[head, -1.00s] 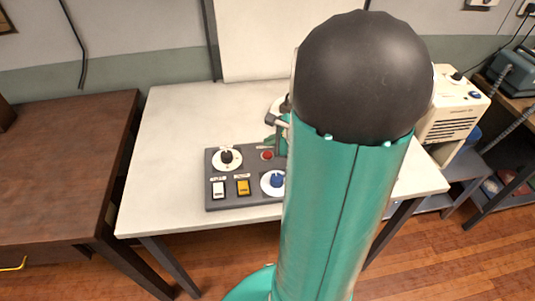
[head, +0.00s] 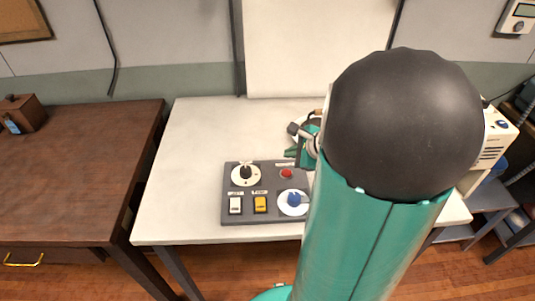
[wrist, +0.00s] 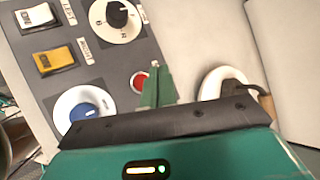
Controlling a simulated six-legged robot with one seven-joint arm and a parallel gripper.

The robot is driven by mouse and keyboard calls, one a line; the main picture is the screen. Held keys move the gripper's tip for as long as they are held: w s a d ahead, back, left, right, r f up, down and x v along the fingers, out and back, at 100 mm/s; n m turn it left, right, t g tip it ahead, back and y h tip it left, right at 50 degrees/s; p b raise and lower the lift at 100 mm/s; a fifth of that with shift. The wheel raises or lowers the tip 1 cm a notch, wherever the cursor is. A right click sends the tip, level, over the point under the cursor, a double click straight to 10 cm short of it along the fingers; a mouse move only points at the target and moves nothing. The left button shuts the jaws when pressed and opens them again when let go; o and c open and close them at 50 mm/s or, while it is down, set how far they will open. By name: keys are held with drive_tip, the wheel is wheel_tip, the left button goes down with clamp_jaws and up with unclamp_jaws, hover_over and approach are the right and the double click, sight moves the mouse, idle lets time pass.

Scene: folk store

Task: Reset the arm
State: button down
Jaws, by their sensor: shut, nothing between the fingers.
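My gripper (wrist: 156,88) is shut, its green fingers together with nothing between them. In the wrist view it is above the dark grey control panel, close beside the red button (wrist: 139,80); whether it touches anything is unclear. In the head view, my gripper (head: 290,153) shows at the panel's back right, partly hidden by my large green and black arm link. The panel (head: 270,213) lies on a white table and carries a black knob (head: 246,173), a red button (head: 287,173), a white switch (head: 235,205), a yellow switch (head: 260,204) and a blue knob (head: 294,199).
The white table (head: 190,150) is clear left of the panel. A dark wooden table (head: 70,170) with a small brown box (head: 22,113) stands at the left. A beige machine (head: 497,140) is at the right. A white round item (wrist: 222,82) lies near my gripper.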

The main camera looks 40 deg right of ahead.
drive_tip(key=w+a+r+n+g+y, duration=0.15)
drive_tip(key=a+r+n, duration=0.35)
drive_tip(key=a, duration=0.5)
drive_tip(key=s+a+r+n+g+h, duration=0.1)
drive_tip(key=s+a+r+n, duration=0.2)
drive_tip(key=s+a+n, duration=0.2)
drive_tip(key=s+a+r+n+g+h, duration=0.1)
drive_tip(key=s+a+r+n, duration=0.3)
drive_tip(key=a+n, duration=0.8)
drive_tip(key=s+n, duration=0.2)
drive_tip(key=n, duration=0.1)
drive_tip(key=shift+a+r+n+h, duration=0.15)
drive_tip(key=shift+r+n+h, duration=0.1)
drive_tip(key=shift+n+h, duration=0.1)
drive_tip(key=shift+d, duration=0.2)
